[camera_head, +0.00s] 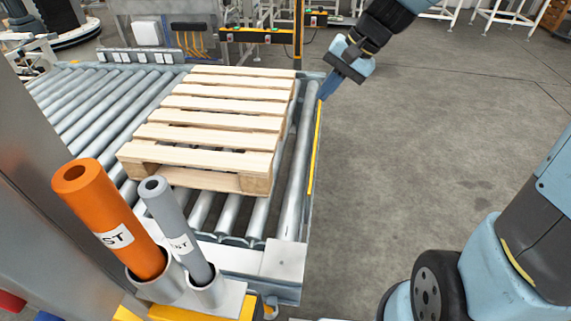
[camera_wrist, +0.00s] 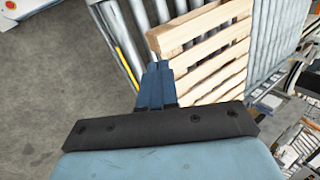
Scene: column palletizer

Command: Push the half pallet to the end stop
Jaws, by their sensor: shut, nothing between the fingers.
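The half pallet (camera_head: 208,116) is pale slatted wood and lies flat on the conveyor's rollers, toward its right side. It also shows in the wrist view (camera_wrist: 215,62). My gripper (camera_head: 327,92) is shut and empty, its blue fingers pointing down by the conveyor's far right edge. It is right of the pallet's far right corner, with a gap between them in the head view. In the wrist view my fingertips (camera_wrist: 158,66) appear close beside the pallet; I cannot tell whether they touch. I cannot make out for certain which part is the end stop.
The roller conveyor (camera_head: 296,166) has bare rollers left, right and in front of the pallet, and a yellow strip (camera_head: 316,155) on its right side. An orange tube (camera_head: 100,205) and a grey tube (camera_head: 172,215) stand in holders at the near end.

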